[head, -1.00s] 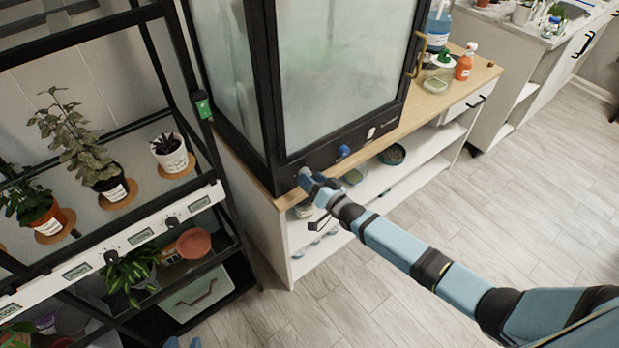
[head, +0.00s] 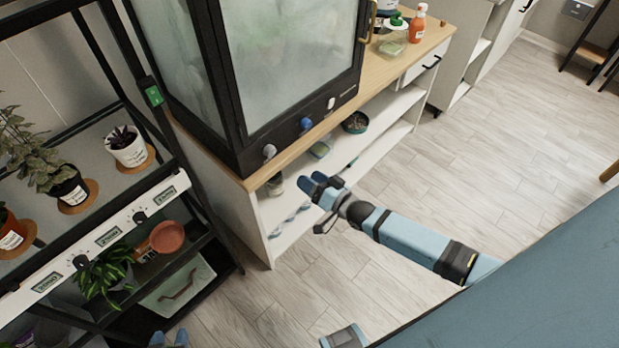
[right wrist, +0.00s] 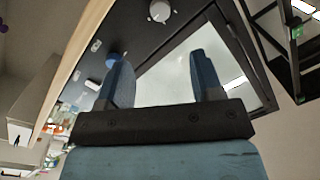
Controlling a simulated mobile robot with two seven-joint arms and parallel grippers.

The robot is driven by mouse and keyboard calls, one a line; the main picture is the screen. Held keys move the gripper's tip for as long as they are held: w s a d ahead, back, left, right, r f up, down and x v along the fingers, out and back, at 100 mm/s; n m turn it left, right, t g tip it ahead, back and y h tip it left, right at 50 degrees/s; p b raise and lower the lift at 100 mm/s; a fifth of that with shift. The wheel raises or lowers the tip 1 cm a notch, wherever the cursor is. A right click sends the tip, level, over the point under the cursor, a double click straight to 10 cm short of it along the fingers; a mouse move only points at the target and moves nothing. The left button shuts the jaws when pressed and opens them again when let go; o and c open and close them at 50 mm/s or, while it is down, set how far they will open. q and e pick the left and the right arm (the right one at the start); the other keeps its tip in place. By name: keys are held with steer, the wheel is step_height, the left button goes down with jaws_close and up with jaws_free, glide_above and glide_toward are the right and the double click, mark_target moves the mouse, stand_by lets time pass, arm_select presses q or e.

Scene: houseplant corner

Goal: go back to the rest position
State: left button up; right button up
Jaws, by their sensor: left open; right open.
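My right gripper (head: 325,190) is open and empty, in front of the white shelf unit below the glass cabinet (head: 285,60). It is apart from the cabinet's pale knob (head: 269,151) and blue knob (head: 306,124). In the right wrist view its two fingers (right wrist: 160,65) stand apart with nothing between them. Beyond them show the cabinet's dark base, the pale knob (right wrist: 160,11) and the blue knob, partly covered by a finger. My left gripper (head: 169,339) shows only its fingertips at the bottom edge, apart, with no object seen between them; the rest is out of frame.
A black plant rack (head: 150,215) with potted plants stands at the left. The white shelf unit (head: 257,235) holds jars and bowls. An orange bottle (head: 417,24) stands on its wooden top (head: 440,35). The wood floor (head: 510,150) at the right is clear.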

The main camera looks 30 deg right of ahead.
steer(key=s+a+r+n+g+h+p, duration=0.2)
steer(key=s+r+p, duration=0.1)
steer(key=s, duration=0.8)
steer(key=s+a+r+n+g+h+p, duration=0.1)
steer(key=s+a+r+n+g+p, duration=0.2)
steer(key=s, duration=0.8)
steer(key=p, duration=0.2)
steer(key=shift+r+g+h+p, duration=0.15)
steer(key=shift+g+h+p, duration=0.15)
steer(key=shift+h+p, duration=0.1)
